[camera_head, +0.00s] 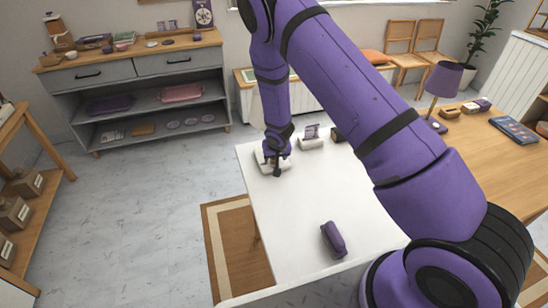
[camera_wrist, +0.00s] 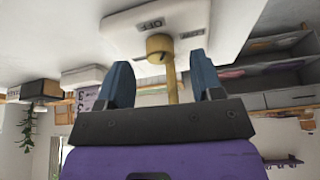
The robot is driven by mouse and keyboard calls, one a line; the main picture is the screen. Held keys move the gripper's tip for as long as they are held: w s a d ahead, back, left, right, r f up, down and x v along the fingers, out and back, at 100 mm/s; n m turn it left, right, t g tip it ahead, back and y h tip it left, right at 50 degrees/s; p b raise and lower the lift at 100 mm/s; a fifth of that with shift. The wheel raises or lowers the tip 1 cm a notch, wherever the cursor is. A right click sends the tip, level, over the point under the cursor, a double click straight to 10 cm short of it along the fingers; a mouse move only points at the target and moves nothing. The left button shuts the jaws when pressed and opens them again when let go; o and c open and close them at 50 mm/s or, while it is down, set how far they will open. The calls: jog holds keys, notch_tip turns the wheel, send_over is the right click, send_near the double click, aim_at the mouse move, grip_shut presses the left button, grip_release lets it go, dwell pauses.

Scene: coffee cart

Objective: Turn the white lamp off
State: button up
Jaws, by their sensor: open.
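A white unit (camera_head: 262,160) sits at the far left corner of the white table, partly hidden by my gripper (camera_head: 276,166).
The white table (camera_head: 290,220) holds a purple case (camera_head: 333,239) near its front and a small white stand (camera_head: 311,138) right of the unit. A purple-shaded lamp (camera_head: 444,79) stands on the wooden desk (camera_head: 490,150) at right. The table's middle is clear.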

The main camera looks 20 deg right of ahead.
aim_at(274, 160)
jog(key=shift+w+d+f, duration=0.2)
jog(key=shift+w+f, duration=0.95)
jog(key=shift+f, duration=0.25)
jog(key=c, duration=0.9)
